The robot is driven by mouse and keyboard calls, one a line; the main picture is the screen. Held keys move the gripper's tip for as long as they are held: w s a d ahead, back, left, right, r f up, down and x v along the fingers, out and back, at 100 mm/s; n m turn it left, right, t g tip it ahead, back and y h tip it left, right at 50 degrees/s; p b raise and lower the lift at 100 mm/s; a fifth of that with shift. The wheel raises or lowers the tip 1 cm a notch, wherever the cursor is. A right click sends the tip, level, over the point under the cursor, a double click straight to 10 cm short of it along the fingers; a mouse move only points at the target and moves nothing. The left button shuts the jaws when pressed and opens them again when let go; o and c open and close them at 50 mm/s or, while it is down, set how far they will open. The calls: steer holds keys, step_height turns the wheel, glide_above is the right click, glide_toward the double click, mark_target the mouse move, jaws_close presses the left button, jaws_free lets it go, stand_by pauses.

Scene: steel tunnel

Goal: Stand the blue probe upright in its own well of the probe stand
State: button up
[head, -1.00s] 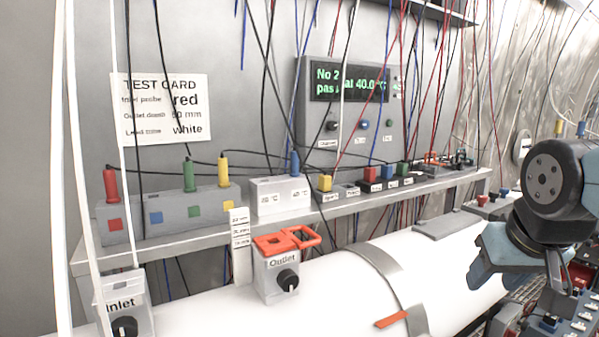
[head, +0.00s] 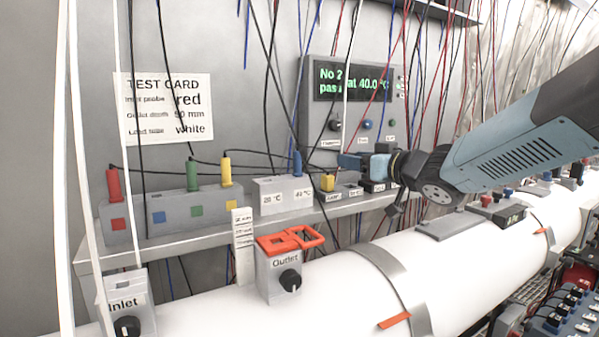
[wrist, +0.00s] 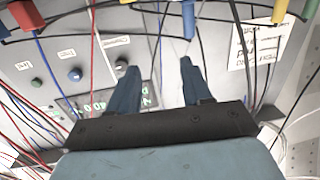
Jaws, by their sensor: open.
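The blue probe (head: 297,163) stands upright in the small white block marked with temperatures (head: 270,196), near its 40 °C label. The probe stand (head: 205,208) is the grey block at the left of the shelf. Red, green and yellow probes stand in it, and the well by the blue square (head: 158,217) holds none. My gripper (head: 345,161) is to the right of the blue probe, pointing left, apart from it. In the wrist view the open fingers (wrist: 160,82) have nothing between them, and the blue probe (wrist: 188,18) shows beyond them at the top.
Thin cables hang across the scene, some near my gripper. The Outlet box (head: 280,275) with its orange clip and the white pipe (head: 350,285) lie in front.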

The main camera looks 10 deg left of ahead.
mark_target(298, 173)
steer(key=w+a, duration=0.2)
steer(key=a, duration=0.2)
steer(key=w+a+n+g+y, duration=0.1)
steer(key=w+a, duration=0.1)
steer(key=a, duration=0.3)
steer(key=w+a+f+y, duration=0.1)
steer(key=w+a, duration=0.1)
steer(key=a, duration=0.2)
steer(key=shift+w+a+g, duration=0.25)
steer(key=shift+a+g, duration=0.05)
steer(key=shift+a, duration=0.1)
steer(key=shift+w+a, duration=0.3)
steer(key=shift+a, duration=0.05)
jaws_close()
